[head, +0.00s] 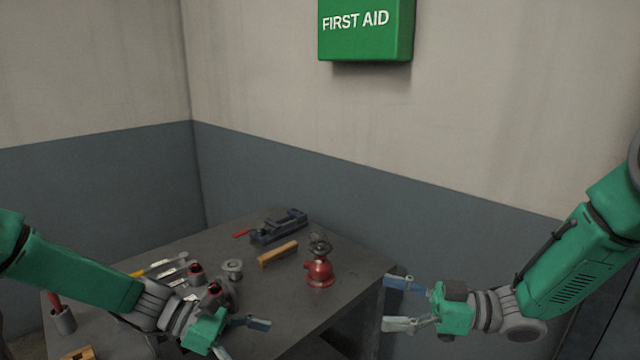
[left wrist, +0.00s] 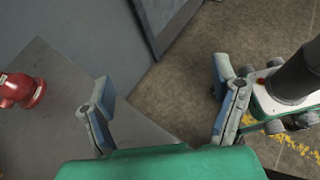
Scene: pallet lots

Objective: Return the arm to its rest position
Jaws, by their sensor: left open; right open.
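My right gripper (head: 390,303) is open and empty in the head view, its fingers pointing left just off the right edge of the grey table (head: 340,280). My left gripper (head: 243,338) is open over the front part of the table, fingers pointing right. In the left wrist view its spread fingers (left wrist: 160,112) hold nothing. A red lantern (head: 320,272) stands upright near the table's right edge, apart from both grippers. It also shows at the left in the left wrist view (left wrist: 20,90).
A dark blue vise-like tool (head: 279,227) and a yellow-brown wooden-looking bar (head: 278,254) lie at the table's back. Several small tools and metal parts (head: 232,268) crowd its left, partly behind my left arm. A green first aid box (head: 365,28) hangs on the wall.

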